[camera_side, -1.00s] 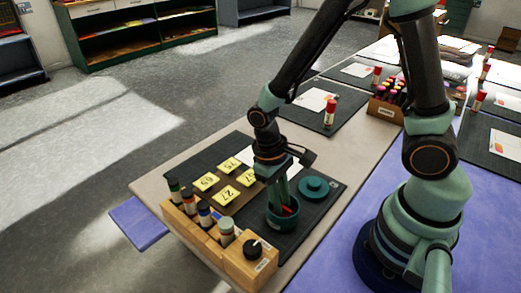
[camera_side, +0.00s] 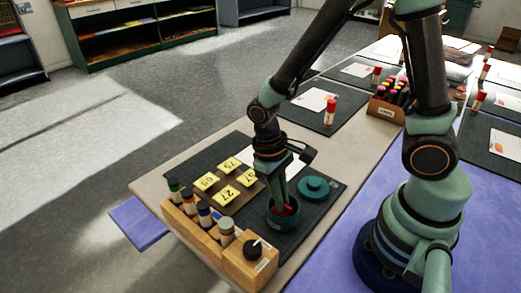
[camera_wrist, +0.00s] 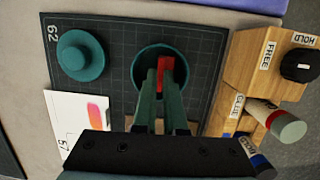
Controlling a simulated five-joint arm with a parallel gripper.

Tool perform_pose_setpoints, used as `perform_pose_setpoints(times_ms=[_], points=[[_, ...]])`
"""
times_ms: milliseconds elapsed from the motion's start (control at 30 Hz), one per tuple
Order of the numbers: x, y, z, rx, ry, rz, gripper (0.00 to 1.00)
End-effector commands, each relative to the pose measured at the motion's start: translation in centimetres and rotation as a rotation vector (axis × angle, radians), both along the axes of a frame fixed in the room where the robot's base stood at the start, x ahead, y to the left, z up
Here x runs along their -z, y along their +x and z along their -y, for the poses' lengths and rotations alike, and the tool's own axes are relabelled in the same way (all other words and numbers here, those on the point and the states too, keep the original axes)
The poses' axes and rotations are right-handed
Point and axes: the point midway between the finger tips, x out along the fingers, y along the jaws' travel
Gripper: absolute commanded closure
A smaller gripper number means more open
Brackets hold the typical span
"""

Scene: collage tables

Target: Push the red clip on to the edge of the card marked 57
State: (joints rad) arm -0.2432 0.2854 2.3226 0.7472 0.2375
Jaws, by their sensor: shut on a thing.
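The red clip (camera_wrist: 164,72) is between my fingertips, inside the round teal pot (camera_wrist: 136,68). In the side view a bit of red shows at the pot's mouth (camera_side: 271,219). My gripper (camera_side: 283,205) points down into the pot and is shut on the clip; it also shows in the wrist view (camera_wrist: 161,88).
The teal lid (camera_side: 314,188) lies on the mat right of the pot; it also shows in the wrist view (camera_wrist: 80,55). A wooden rack (camera_side: 205,240) with several bottles and a black knob (camera_side: 252,249) stands at the mat's front edge. Bare mat (camera_side: 305,215) lies around the pot.

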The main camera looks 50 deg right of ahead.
Motion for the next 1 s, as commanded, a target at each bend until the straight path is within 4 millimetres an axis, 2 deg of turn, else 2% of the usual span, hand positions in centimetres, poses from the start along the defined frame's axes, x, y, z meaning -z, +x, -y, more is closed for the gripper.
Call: perform_pose_setpoints(times_ms=[1000], points=[[-4.6, 0.0, 0.0, 0.0, 0.0, 0.001, 1.0]])
